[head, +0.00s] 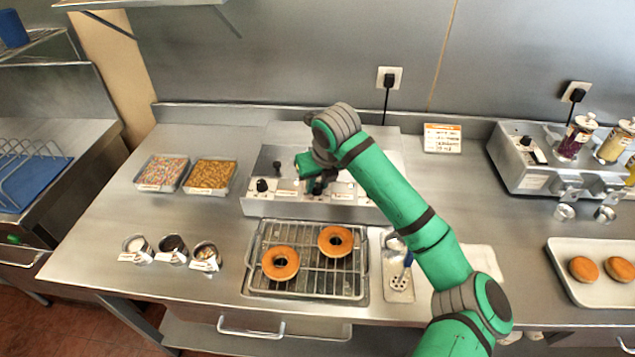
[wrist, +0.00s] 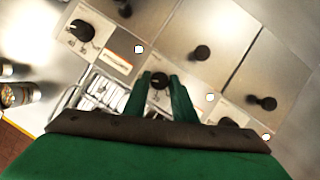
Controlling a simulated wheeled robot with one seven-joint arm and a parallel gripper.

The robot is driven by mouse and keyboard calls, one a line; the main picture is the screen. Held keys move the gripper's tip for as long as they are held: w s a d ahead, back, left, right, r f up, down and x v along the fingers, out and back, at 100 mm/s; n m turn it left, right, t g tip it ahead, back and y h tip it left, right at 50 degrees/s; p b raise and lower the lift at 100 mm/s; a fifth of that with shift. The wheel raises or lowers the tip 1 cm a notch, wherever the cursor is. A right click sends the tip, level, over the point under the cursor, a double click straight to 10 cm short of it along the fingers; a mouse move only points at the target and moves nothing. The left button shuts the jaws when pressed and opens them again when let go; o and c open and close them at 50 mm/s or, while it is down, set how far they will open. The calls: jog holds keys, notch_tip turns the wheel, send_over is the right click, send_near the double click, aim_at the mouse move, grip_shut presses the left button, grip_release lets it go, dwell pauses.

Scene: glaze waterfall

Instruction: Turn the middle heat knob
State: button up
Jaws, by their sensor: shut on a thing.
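The middle heat knob (wrist: 159,80) is black and sits on the front panel of the steel glaze warmer (head: 255,206). In the wrist view, my gripper (wrist: 159,88) has its two green fingers on either side of this knob and is shut on it. In the head view, my gripper (head: 317,187) is at the middle of the warmer's front, and the arm hides much of the panel there. The left knob (head: 262,185) is uncovered, and it also shows in the wrist view (wrist: 82,30).
Black lid handles (wrist: 202,52) stand up behind the knobs. A wire rack (head: 310,275) with two doughnuts is just in front of the warmer. Topping trays (head: 207,192) and small cups stand to the left. A second steel unit (head: 520,180) with jars is at right.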

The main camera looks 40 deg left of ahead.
jog(key=n, duration=0.2)
jog(key=n+g, duration=0.1)
jog(key=n, duration=0.1)
jog(key=n+g+y, duration=0.1)
jog(key=shift+w+d+r+n, duration=0.1)
jog(key=shift+w+d+n, duration=0.05)
jog(key=shift+w+n, duration=0.25)
jog(key=shift+s+n+g, duration=0.1)
jog(key=shift+n+g, duration=0.4)
jog(key=shift+n, duration=0.6)
jog(key=o, duration=1)
jog(key=v, duration=1)
jog(key=shift+d+r, duration=0.1)
jog(key=shift+r, duration=0.25)
